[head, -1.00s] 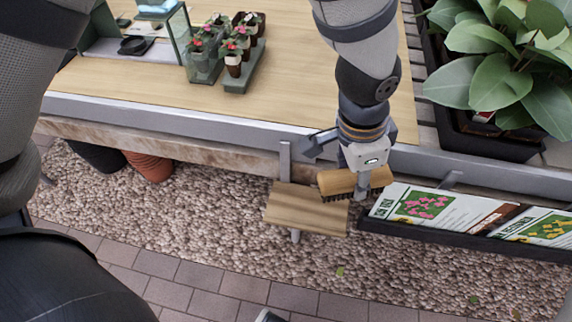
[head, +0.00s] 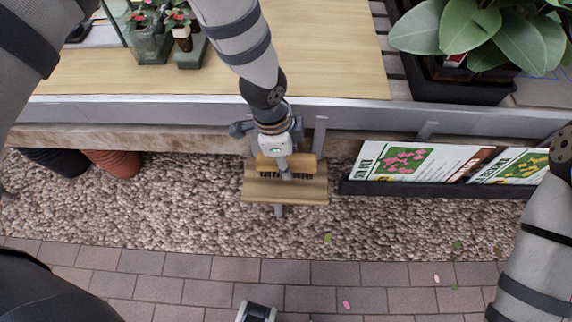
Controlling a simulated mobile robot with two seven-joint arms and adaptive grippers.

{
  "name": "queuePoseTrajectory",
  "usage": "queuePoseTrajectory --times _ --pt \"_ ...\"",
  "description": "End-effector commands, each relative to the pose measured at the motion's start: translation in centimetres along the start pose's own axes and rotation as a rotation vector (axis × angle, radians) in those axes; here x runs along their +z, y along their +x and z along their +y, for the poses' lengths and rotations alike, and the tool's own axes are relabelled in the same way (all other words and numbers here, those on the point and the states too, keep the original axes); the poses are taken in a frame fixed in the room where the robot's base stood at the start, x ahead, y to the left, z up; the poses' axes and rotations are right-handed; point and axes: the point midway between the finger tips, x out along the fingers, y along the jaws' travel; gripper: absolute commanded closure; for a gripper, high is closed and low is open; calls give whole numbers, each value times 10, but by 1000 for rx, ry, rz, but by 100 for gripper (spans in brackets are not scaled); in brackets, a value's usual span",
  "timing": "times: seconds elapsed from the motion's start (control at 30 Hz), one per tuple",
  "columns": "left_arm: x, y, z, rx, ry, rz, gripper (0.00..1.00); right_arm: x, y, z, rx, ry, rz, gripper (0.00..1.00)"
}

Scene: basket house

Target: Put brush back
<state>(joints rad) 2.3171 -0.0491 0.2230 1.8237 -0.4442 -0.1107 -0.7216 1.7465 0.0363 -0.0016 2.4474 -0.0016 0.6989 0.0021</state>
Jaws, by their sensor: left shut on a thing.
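The brush (head: 304,162) has a tan wooden back and dark bristles pointing down. My left gripper (head: 284,168) is shut on it near its middle, and its fingers hide part of the brush. The brush is over the rear part of a small wooden shelf (head: 258,189), which sticks out from the front of the bench. I cannot tell whether the bristles touch the shelf. My right arm shows at the right edge, but I cannot make out its gripper.
The bench (head: 330,60) runs across behind the shelf, with potted flowers (head: 150,22) at its back left. Dark and terracotta pots (head: 115,162) are below left.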

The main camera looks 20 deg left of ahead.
Motion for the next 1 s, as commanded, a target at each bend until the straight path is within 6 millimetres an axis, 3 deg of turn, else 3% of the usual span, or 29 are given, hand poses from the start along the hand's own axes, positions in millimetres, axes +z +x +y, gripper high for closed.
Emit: queuePoseTrajectory --times 0.13,0.5,0.53,0.6,0.87,1.0 --pt "6 31 2 6 -1 -3 96 4 9 0 1 -1 -21 73" --pt "6 36 0 2 -1 -2 96 4 10 0 1 -1 -23 73" --pt "6 35 0 2 -1 -2 59 4 9 0 1 -1 -22 73" --pt "6 34 0 1 -1 -1 46 4 9 0 1 -1 -21 73" --pt "6 34 0 1 -1 -1 46 4 9 0 1 -1 -21 73" --pt "4 16 -2 -5 -2 2 46 1 3 0 1 -1 -7 73"
